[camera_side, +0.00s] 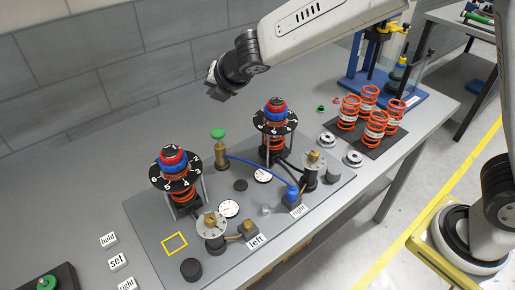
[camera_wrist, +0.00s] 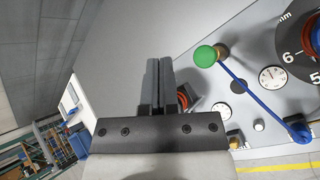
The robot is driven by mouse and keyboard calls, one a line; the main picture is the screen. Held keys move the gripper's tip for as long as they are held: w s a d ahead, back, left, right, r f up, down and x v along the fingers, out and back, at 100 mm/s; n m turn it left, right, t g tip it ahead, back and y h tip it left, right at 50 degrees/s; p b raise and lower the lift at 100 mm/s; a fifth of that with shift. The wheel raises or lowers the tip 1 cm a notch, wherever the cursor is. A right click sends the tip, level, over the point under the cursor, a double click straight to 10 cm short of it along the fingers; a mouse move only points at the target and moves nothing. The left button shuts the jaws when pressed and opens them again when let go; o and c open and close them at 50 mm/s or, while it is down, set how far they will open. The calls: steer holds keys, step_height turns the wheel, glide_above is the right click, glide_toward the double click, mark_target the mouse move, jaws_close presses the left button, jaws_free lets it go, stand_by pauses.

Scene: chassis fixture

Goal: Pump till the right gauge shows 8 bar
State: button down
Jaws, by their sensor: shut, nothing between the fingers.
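The pump's green knob (camera_side: 218,133) stands upright on a brass stem at the back of the grey plate; the wrist view shows it too (camera_wrist: 206,56). A blue hose (camera_side: 258,166) runs from the pump to a blue connector (camera_side: 293,192) at the block labelled "right". The right gauge (camera_side: 263,175) is a white dial beside the hose, also in the wrist view (camera_wrist: 272,78); its reading is too small to tell. The left gauge (camera_side: 229,209) lies nearer the front. My gripper (camera_side: 215,92) is shut and empty, above and apart from the green knob; its fingers (camera_wrist: 158,80) point past it.
Two spring assemblies with black numbered discs, left (camera_side: 176,172) and right (camera_side: 273,121), rise beside the pump. Several orange springs (camera_side: 375,122) stand on a dark mat to the right. Labels (camera_side: 117,262) lie at the front left. The bench behind the pump is clear.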

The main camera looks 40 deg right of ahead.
mark_target(219, 133)
steer(key=shift+f, duration=0.2)
steer(key=shift+f, duration=4.15)
steer(key=shift+f, duration=0.25)
steer(key=shift+f, duration=0.2)
